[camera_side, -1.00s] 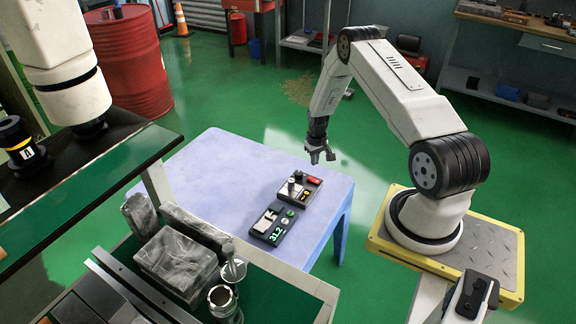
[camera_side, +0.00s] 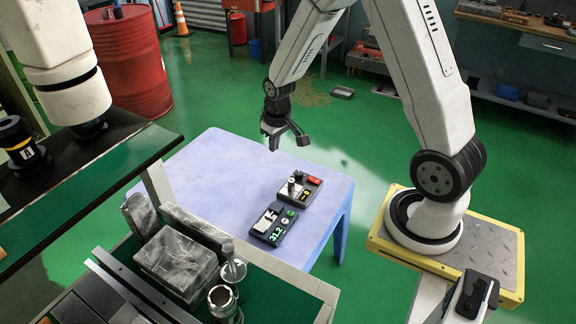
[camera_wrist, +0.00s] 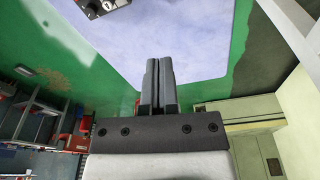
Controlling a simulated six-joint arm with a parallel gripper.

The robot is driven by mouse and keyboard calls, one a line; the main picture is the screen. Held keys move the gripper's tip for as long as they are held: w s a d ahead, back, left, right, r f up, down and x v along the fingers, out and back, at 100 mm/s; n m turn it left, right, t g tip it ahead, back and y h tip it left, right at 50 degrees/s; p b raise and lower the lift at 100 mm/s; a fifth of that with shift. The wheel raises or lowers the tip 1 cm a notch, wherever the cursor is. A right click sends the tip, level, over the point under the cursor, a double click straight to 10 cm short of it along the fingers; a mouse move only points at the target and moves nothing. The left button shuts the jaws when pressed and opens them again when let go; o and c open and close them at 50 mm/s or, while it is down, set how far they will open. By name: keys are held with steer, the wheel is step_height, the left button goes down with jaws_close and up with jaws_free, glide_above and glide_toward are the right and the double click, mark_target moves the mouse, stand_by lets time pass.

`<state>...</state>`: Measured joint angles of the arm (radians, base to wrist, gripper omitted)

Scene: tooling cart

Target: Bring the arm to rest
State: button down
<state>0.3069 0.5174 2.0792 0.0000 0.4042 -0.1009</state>
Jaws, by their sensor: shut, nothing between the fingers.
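My gripper (camera_side: 284,137) hangs from my bent arm above the far right part of the light blue table (camera_side: 215,165), just beyond the small devices. In the wrist view my gripper (camera_wrist: 159,66) shows its two dark fingers side by side, closed together with nothing between them. In that view the pale table top (camera_wrist: 190,35) lies past the fingertips. Nothing is held.
A device with a metal post and red part (camera_side: 303,196) and a black device with a green readout (camera_side: 274,226) sit on the table. A cart with a wrapped block (camera_side: 178,262) stands in front. A red barrel (camera_side: 128,62) stands back left.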

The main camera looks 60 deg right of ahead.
steer(key=s+a+r+n, duration=0.1)
steer(key=s+a+r, duration=0.2)
steer(key=s+a, duration=0.2)
steer(key=s+a+r+n+t, duration=0.1)
steer(key=s+a+r, duration=0.2)
steer(key=s+a, duration=0.3)
steer(key=shift+a+r, duration=0.3)
steer(key=shift+a, duration=0.4)
